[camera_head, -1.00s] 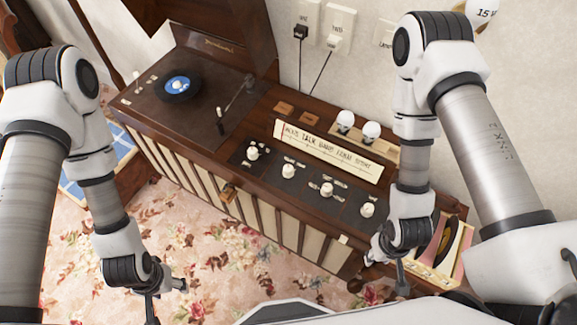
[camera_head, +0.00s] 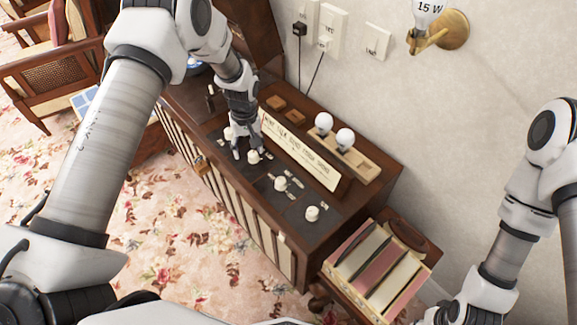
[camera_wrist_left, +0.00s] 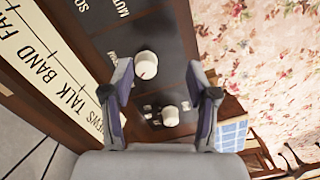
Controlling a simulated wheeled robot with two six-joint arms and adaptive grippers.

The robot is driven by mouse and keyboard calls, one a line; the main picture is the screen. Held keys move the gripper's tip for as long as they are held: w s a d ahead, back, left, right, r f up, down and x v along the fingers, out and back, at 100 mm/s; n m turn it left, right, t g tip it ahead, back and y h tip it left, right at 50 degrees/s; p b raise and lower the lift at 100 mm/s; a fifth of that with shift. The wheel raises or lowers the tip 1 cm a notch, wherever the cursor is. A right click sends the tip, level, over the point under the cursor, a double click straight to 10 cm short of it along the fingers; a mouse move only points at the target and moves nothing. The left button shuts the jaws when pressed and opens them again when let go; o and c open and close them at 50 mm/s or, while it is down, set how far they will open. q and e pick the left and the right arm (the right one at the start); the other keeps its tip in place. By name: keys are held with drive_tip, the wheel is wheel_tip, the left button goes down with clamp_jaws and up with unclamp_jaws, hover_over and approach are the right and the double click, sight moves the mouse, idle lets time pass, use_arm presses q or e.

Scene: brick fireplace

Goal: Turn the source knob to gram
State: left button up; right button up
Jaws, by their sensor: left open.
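The wooden radio cabinet (camera_head: 224,200) has a row of white knobs on dark panels. The first knob (camera_head: 229,133) and second knob (camera_head: 253,157) are beside my left gripper (camera_head: 246,147). In the left wrist view my left gripper (camera_wrist_left: 158,78) is open and points down at the panel. The first knob (camera_wrist_left: 170,115) shows between its fingers, and the second knob (camera_wrist_left: 146,64) shows near the fingertips. Contact cannot be told. The third knob (camera_head: 281,184) and fourth knob (camera_head: 312,213) stand clear. Labels are too small or cut off to tell which knob is source.
A cream dial strip (camera_head: 300,150) stands behind the knobs. Two white bulbs (camera_head: 334,130) sit in a wooden holder behind it. A record box (camera_head: 378,268) stands at the cabinet's right end. A wall lamp (camera_head: 452,30) is at top right. The flowered carpet in front is clear.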

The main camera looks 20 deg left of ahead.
sight(253, 153)
use_arm(q)
drive_tip(key=shift+w+d+r+t+b, duration=0.2)
drive_tip(key=shift+w+r, duration=0.05)
drive_tip(key=shift+w, duration=0.4)
drive_tip(key=shift+w+d+r+t+b, duration=0.15)
drive_tip(key=shift+w+r+t, duration=0.05)
drive_tip(key=shift+w, duration=0.4)
drive_tip(key=shift+w+a+r, duration=0.2)
drive_tip(key=shift+r, duration=0.05)
drive_tip(key=shift+a+f, duration=0.6)
drive_tip(key=shift+f, duration=0.25)
drive_tip(key=f, duration=0.3)
drive_tip(key=f+p, duration=0.1)
drive_tip(key=f, duration=0.1)
drive_tip(key=shift+w+d+f, duration=0.1)
drive_tip(key=shift+d+f, duration=0.1)
drive_tip(key=shift+d, duration=0.2)
drive_tip(key=shift+a+f, duration=0.2)
drive_tip(key=shift+f, duration=0.15)
drive_tip(key=shift+r, duration=0.1)
clamp_jaws()
